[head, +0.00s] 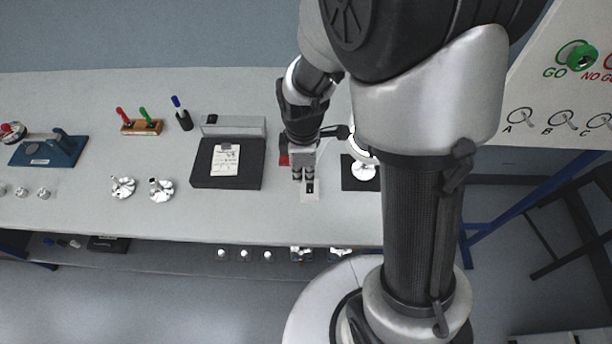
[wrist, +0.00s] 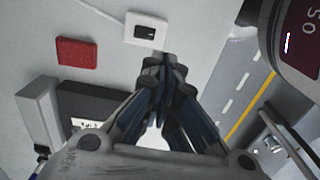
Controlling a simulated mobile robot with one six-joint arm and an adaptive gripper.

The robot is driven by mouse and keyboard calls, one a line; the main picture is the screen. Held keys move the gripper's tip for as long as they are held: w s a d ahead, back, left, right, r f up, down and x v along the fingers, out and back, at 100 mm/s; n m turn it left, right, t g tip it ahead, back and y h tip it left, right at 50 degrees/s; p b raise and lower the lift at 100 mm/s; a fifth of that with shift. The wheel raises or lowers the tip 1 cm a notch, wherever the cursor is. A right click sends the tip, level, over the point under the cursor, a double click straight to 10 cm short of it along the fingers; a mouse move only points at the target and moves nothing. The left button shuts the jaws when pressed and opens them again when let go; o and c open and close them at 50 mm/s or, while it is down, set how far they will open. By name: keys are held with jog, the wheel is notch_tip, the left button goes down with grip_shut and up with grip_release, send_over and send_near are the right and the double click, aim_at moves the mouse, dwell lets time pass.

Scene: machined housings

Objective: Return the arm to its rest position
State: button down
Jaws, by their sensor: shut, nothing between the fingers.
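My gripper (head: 303,178) is over the middle of the grey bench in the head view, its fingers pointing down toward a small white plate with a black switch (head: 309,187). In the wrist view my gripper (wrist: 163,62) has its fingertips together with nothing between them. The white switch plate (wrist: 146,30) lies just beyond the fingertips there. I cannot tell the exact height of the fingertips above it. My arm is stretched forward over the bench, and its links hide part of the right side.
A red block (wrist: 76,52) lies beside the switch plate. A black box with a paper label (head: 205,178) is left of my gripper. A black mat (head: 348,182) with a white metal part (head: 364,172) is to the right. Housings (head: 161,188) and a marker rack (head: 141,127) stand farther left.

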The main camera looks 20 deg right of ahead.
jog(key=r, duration=0.2)
jog(key=s+r+p, duration=0.1)
jog(key=r, duration=0.1)
jog(key=shift+a+r, duration=0.1)
jog(key=s+d+r+m+t, duration=0.3)
jog(key=s+r+m+t, duration=0.1)
jog(key=s+r+m, duration=1)
notch_tip(320, 180, up, 4)
jog(key=shift+s+f+b, duration=0.1)
jog(key=shift+s+b, duration=0.1)
jog(key=shift+b, duration=0.1)
